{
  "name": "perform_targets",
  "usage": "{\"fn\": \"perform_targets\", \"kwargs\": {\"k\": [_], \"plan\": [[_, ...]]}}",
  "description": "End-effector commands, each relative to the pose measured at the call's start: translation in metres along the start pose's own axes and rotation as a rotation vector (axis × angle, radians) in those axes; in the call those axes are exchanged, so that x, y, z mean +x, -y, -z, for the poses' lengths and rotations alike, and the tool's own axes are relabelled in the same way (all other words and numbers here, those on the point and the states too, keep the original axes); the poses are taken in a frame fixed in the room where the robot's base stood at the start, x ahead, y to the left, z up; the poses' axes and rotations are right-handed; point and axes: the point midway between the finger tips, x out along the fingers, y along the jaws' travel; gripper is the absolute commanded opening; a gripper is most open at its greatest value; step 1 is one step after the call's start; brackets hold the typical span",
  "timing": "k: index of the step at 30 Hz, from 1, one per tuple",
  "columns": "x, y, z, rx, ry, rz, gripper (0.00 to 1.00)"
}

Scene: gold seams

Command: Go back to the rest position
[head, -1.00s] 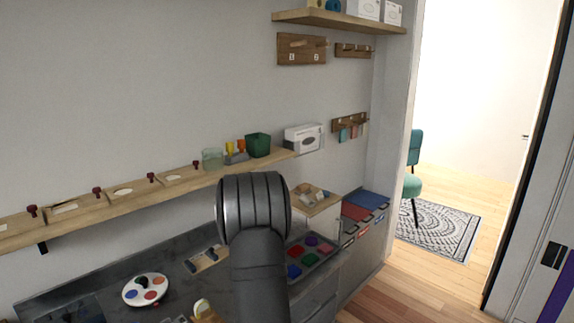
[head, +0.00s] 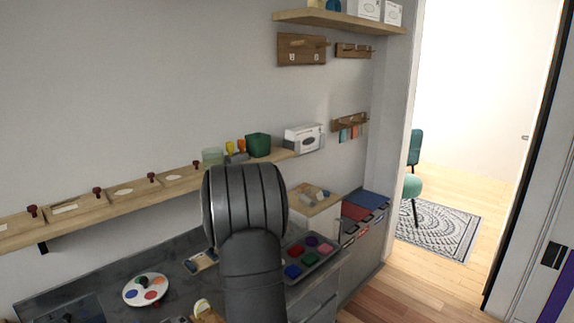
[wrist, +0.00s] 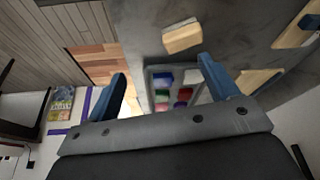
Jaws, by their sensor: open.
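My gripper (wrist: 165,90) shows in the wrist view with its two blue fingers wide apart and nothing between them. It is above the grey counter (wrist: 145,28), with a tray of coloured pieces (wrist: 150,100) beyond the fingers. In the head view my own dark arm fills the lower middle and the gripper does not show. The same tray (head: 318,250) lies on the counter just right of my arm.
A white round palette (head: 146,290) lies on the counter at the left. A wooden box (head: 315,212) stands behind the tray. A long wall shelf (head: 120,199) carries a green pot (head: 258,145) and a white box (head: 303,138). The floor (head: 420,282) at right is clear.

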Motion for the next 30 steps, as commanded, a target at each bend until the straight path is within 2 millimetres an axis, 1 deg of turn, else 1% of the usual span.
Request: {"fn": "perform_targets", "kwargs": {"k": [1, 9, 15, 18, 21, 24, 30], "plan": [[-0.001, 0.009, -0.008, 0.007, 0.001, -0.005, 0.80], [-0.008, 0.046, -0.046, 0.087, -0.006, -0.040, 0.80], [-0.014, 0.070, -0.075, 0.145, -0.022, -0.062, 0.80], [-0.016, 0.078, -0.085, 0.168, -0.031, -0.070, 0.80], [-0.018, 0.084, -0.093, 0.187, -0.037, -0.076, 0.80], [-0.010, 0.082, -0.094, 0.188, -0.036, -0.077, 0.80], [-0.007, 0.082, -0.095, 0.187, -0.037, -0.076, 0.80]]}}
